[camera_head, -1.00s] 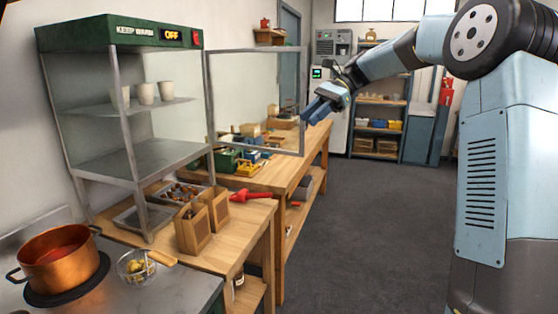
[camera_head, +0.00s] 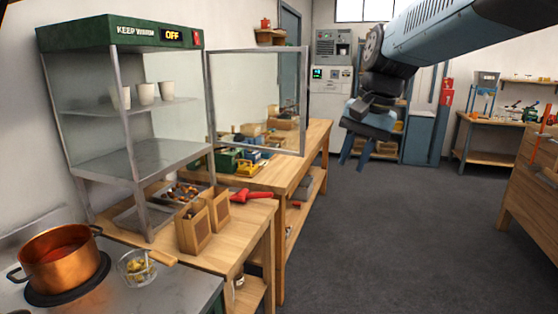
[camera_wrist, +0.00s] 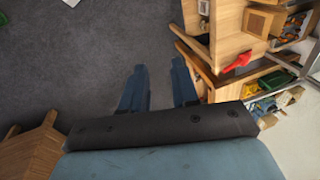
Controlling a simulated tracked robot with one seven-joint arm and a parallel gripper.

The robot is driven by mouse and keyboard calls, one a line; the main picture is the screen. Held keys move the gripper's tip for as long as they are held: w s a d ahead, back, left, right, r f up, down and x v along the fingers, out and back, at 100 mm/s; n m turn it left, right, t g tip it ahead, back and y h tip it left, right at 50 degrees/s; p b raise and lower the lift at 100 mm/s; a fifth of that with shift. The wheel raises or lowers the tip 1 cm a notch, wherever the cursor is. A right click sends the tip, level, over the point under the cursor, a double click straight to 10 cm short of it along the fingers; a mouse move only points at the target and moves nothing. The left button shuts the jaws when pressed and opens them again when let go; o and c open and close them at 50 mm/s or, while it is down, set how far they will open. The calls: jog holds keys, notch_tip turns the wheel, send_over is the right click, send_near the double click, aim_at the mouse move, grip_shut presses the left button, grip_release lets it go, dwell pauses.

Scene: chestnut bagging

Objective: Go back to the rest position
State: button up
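My gripper (camera_head: 355,150) hangs over the open floor to the right of the wooden bench, fingers pointing down. In the wrist view its two blue fingers (camera_wrist: 158,90) are spread apart with only grey floor between them, so it is open and empty. My arm reaches in from the upper right of the head view.
The keep-warm cabinet (camera_head: 125,160) reads OFF, with its glass door (camera_head: 257,100) swung open and cups on its shelf. A copper pot (camera_head: 60,262) and a glass bowl (camera_head: 137,267) stand at the front left. The floor (camera_head: 400,240) is clear; a wooden cabinet (camera_head: 530,205) stands right.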

jog(key=s+d+f+n+t+h, duration=0.1)
jog(key=s+d+f+n+t, duration=0.1)
jog(key=s, duration=0.4)
jog(key=s+d+f+n+t+h, duration=0.1)
jog(key=s+d+f+n, duration=0.1)
jog(key=s+d+f, duration=0.2)
jog(key=s+d, duration=0.2)
jog(key=s, duration=0.1)
jog(key=shift+n+t, duration=0.4)
jog(key=shift+d, duration=0.1)
